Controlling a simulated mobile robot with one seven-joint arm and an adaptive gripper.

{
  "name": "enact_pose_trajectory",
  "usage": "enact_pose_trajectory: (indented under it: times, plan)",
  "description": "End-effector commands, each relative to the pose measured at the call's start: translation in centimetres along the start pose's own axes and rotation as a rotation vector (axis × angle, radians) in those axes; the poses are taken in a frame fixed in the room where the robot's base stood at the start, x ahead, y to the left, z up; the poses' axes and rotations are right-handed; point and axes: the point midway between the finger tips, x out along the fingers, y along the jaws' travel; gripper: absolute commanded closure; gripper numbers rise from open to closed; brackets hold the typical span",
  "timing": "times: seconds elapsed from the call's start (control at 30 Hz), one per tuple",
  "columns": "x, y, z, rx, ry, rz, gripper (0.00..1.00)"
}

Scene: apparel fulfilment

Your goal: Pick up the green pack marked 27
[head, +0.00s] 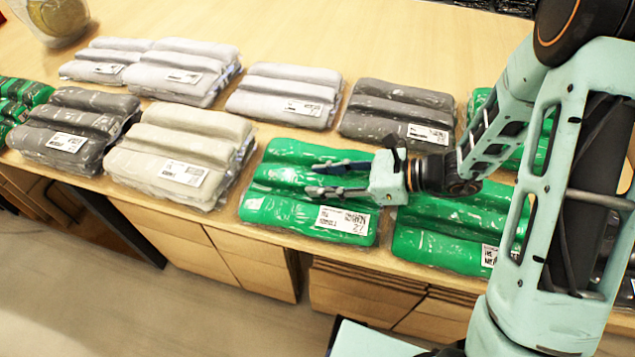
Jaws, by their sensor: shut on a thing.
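A green pack (280,212) in clear film lies near the front edge of the table, in the middle of the head view. Its white label (342,220) faces up at its front right corner; the print is too small to read surely, but may show 27. My gripper (314,180) comes from the right, over the middle of this pack. Its two fingers are shut on the pack's upper folds, and the gripper body hides part of its right side. The pack appears to lie on the table still.
Another green pack (440,235) lies close on the right, partly under my arm. A beige pack (180,150) is close on the left. Grey packs (395,110) and pale packs (285,90) lie behind. Bare table (300,35) shows at the back. Cartons (245,255) stand below the front edge.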

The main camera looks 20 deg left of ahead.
Motion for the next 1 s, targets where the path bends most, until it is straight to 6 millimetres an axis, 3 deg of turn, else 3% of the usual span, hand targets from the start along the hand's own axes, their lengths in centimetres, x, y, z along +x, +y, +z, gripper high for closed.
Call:
enact_pose_trajectory:
  times: [0.27,0.57,0.87,1.0]
  plan:
    - [-0.2,0.0,0.6,-0.001,-0.001,0.0,0.97]
    - [-1.5,0.0,3.5,0.0,-0.001,-0.001,0.97]
    - [-1.5,4.5,10.2,-0.002,-0.001,0.002,0.97]
    - [-0.2,7.7,11.7,-0.002,-0.001,0.004,0.97]
